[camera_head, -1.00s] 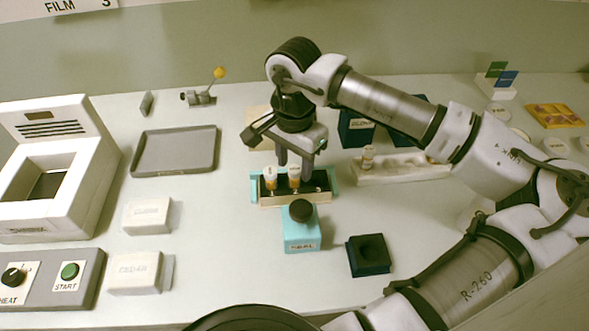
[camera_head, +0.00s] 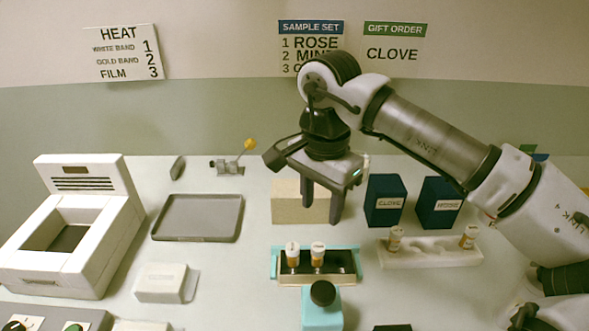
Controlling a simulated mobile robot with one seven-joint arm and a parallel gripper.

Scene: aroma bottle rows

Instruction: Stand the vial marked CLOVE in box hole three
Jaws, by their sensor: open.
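The box (camera_head: 277,262) with teal ends stands at centre. Two white-capped, amber-banded vials, one on the left (camera_head: 292,254) and one in the middle (camera_head: 317,257), stand upright in it. The right part of its dark inside shows no vial. A pale rack (camera_head: 430,253) to the right holds two more vials, one at its left end (camera_head: 395,239) and one at its right end (camera_head: 468,237). The vial labels are too small to read. My gripper (camera_head: 321,214) is open and empty, fingers down, above and behind the box.
A dark blue carton (camera_head: 385,205) marked CLOVE and another (camera_head: 438,204) stand behind the rack. A beige block (camera_head: 290,202) stands behind my gripper. A teal bottle (camera_head: 322,312) with a black top stands in front of the box. A grey tray (camera_head: 198,218) lies left.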

